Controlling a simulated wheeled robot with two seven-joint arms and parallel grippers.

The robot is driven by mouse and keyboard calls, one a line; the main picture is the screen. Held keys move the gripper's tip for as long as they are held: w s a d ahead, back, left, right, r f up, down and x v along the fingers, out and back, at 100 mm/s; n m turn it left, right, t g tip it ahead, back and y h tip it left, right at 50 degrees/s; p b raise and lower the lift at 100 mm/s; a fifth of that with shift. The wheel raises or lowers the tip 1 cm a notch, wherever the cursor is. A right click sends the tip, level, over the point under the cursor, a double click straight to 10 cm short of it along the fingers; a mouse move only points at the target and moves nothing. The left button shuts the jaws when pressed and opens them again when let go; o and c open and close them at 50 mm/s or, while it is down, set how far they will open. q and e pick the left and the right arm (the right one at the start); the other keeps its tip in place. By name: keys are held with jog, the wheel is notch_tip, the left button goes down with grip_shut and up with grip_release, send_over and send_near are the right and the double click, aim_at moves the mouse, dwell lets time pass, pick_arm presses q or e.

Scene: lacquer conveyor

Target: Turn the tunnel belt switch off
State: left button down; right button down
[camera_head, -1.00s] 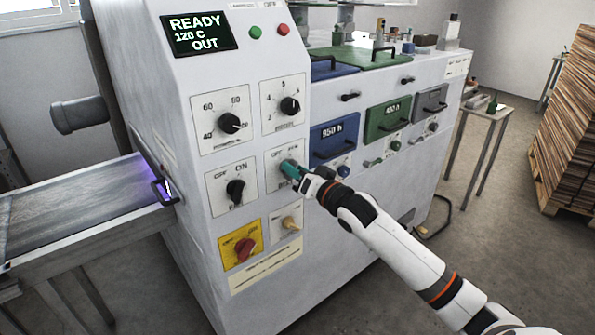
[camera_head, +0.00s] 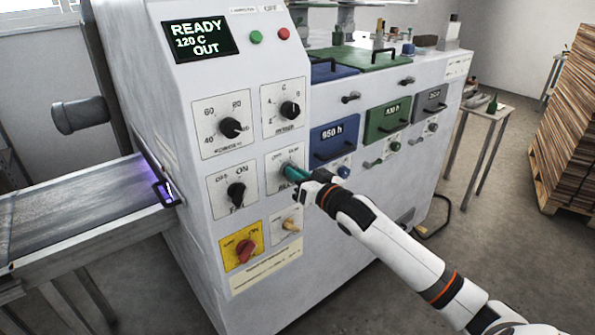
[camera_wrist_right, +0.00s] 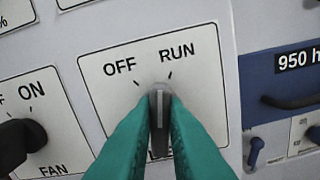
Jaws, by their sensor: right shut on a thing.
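The switch plate (camera_wrist_right: 100,65), marked OFF and RUN, is on the white machine's front panel; it also shows in the head view (camera_head: 275,178). Its lower label is mostly hidden by my fingers. My right gripper (camera_wrist_right: 159,108) has teal fingers shut on the dark switch knob (camera_wrist_right: 159,125), one finger on each side. The knob's tip lies between the OFF and RUN marks, close to upright in the wrist view. In the head view, my right gripper (camera_head: 292,172) reaches the panel from the lower right and covers most of the knob. My left gripper is not in view.
The fan knob (camera_head: 236,194) is just left, dials (camera_head: 291,109) are above, and a red switch on yellow (camera_head: 245,250) and a beige knob (camera_head: 290,224) are below. The display (camera_head: 200,40) reads READY, 120 C, OUT. Blue and green drawers (camera_head: 335,140) stand to the right.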

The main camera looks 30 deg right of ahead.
jog(key=n+p, duration=0.1)
jog(key=n, duration=0.4)
jog(key=n+p, duration=0.1)
jog(key=n, duration=0.4)
jog(key=shift+a+n, duration=0.2)
jog(key=shift+n, duration=0.1)
jog(key=shift+f, duration=0.1)
dwell(0.9)
jog(key=c, duration=1.5)
grip_release()
jog(key=shift+o, duration=0.2)
jog(key=s+b, duration=0.2)
jog(key=s, duration=1)
jog(key=shift+d, duration=0.4)
